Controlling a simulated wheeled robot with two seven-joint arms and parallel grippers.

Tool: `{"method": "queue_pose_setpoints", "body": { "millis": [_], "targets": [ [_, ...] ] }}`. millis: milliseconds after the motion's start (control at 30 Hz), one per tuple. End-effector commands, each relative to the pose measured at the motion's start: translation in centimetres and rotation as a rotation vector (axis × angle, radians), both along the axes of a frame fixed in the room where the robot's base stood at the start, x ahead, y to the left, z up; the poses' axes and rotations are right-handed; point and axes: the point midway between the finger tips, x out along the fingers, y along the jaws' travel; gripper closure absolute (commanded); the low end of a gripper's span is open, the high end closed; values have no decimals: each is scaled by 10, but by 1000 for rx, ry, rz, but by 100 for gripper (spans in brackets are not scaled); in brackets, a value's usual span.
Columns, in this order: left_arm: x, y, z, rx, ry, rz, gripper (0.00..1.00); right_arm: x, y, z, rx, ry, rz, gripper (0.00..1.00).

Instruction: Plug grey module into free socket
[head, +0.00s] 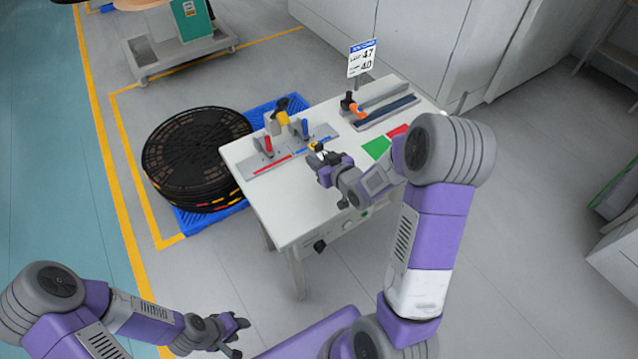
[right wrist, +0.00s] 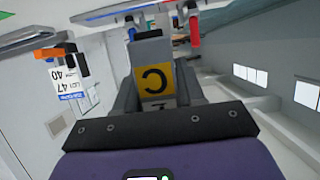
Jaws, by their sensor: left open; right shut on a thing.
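My right gripper (head: 320,153) is shut on a grey module and holds it near the front of the table's grey rail. In the right wrist view the grey module (right wrist: 152,52) shows a yellow label with a dark letter, between the fingers. The grey rail (head: 288,150) has red and blue strips, a red lever (head: 267,144) and a blue lever (head: 305,127). The red lever (right wrist: 194,32) and blue lever (right wrist: 131,30) also show beyond the module. I cannot make out the free socket. My left gripper (head: 240,336) is open and empty, away from the table.
A yellow-and-black upright part (head: 282,108) stands behind the rail. An orange-handled clamp (head: 353,106) sits by a second rail (head: 388,112) at the right. Green (head: 377,148) and red patches mark the white table (head: 290,205). Black reels (head: 190,150) are stacked left of it.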

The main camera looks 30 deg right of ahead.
Motion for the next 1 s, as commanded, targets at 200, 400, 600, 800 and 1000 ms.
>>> {"method": "queue_pose_setpoints", "body": {
  "millis": [200,400,600,800,1000],
  "targets": [
    [0,0,-11,0,0,0,57,0,1,-39,0,1,2,97],
    [0,0,-15,0,0,0,57,0,1,-54,-1,0,1,97],
    [0,0,-21,0,0,0,57,0,1,-80,-1,0,1,97],
    [0,0,-20,0,0,0,57,1,1,-79,-1,-3,2,97],
    [0,0,-26,0,0,0,57,0,1,-84,-1,-3,2,97]
  ]
}}
